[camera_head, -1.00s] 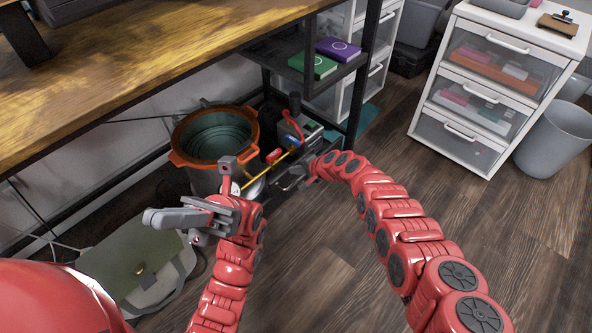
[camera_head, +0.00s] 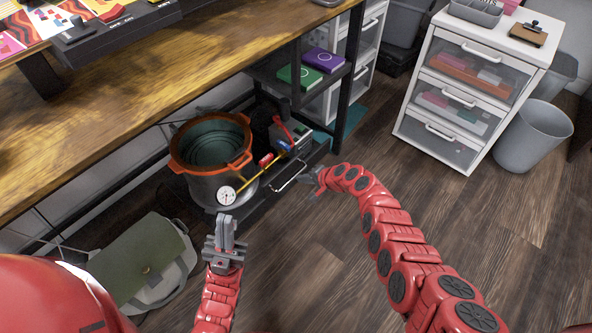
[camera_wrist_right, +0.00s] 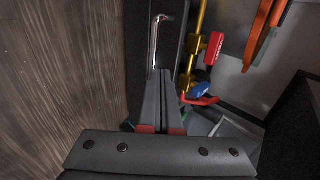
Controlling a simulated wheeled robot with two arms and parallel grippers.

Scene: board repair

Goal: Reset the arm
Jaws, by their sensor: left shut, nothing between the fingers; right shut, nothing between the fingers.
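My left gripper (camera_head: 227,222) is in the lower middle of the head view, its grey fingers closed together and pointing up the picture, with nothing between them. It is over the floor just below the pot's gauge. My right gripper (camera_head: 309,178) is at the end of the curved red arm, beside the low platform with the pump. In the right wrist view its closed fingers (camera_wrist_right: 161,78) reach up the picture, empty, near a metal handle (camera_wrist_right: 155,38). In the head view its fingertips are small and partly hidden by the arm.
A pot (camera_head: 208,188) with an orange rim and gauge (camera_head: 225,196) stands under the wooden desk (camera_head: 120,85). A pump (camera_head: 292,135) is beside it. A green bag (camera_head: 140,262) lies left. A drawer cabinet (camera_head: 405,135) and grey bin (camera_head: 530,140) stand right. Floor between is clear.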

